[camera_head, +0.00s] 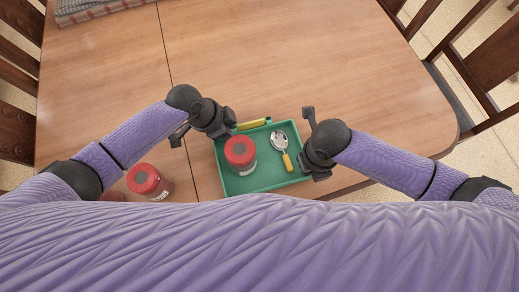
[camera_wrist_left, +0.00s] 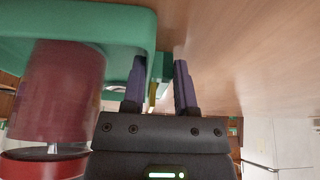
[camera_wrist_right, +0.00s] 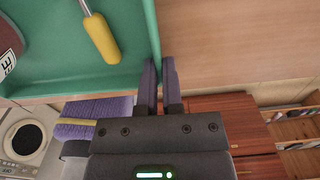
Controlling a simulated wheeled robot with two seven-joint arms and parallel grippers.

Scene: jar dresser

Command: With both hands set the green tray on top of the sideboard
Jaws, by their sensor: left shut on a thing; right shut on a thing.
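The green tray (camera_head: 262,183) is in front of me over the table's near edge; I cannot tell if it touches the tabletop. It carries a red-lidded jar (camera_head: 240,152), a spoon with a yellow handle (camera_head: 287,162) and another yellow handle (camera_head: 252,124) along its far wall. My left gripper (camera_head: 229,129) is shut on the tray's left wall, which shows between its fingers in the left wrist view (camera_wrist_left: 159,66). My right gripper (camera_head: 306,163) is shut on the right wall, seen in the right wrist view (camera_wrist_right: 151,32). I cannot identify the sideboard for certain.
The wooden table (camera_head: 300,60) is mostly clear beyond the tray. Another red-lidded jar (camera_head: 149,182) stands left of the tray, with a further red lid partly hidden. A folded cloth (camera_head: 95,10) lies far left. Chairs flank the table. The right wrist view shows a reddish wooden cabinet (camera_wrist_right: 232,108).

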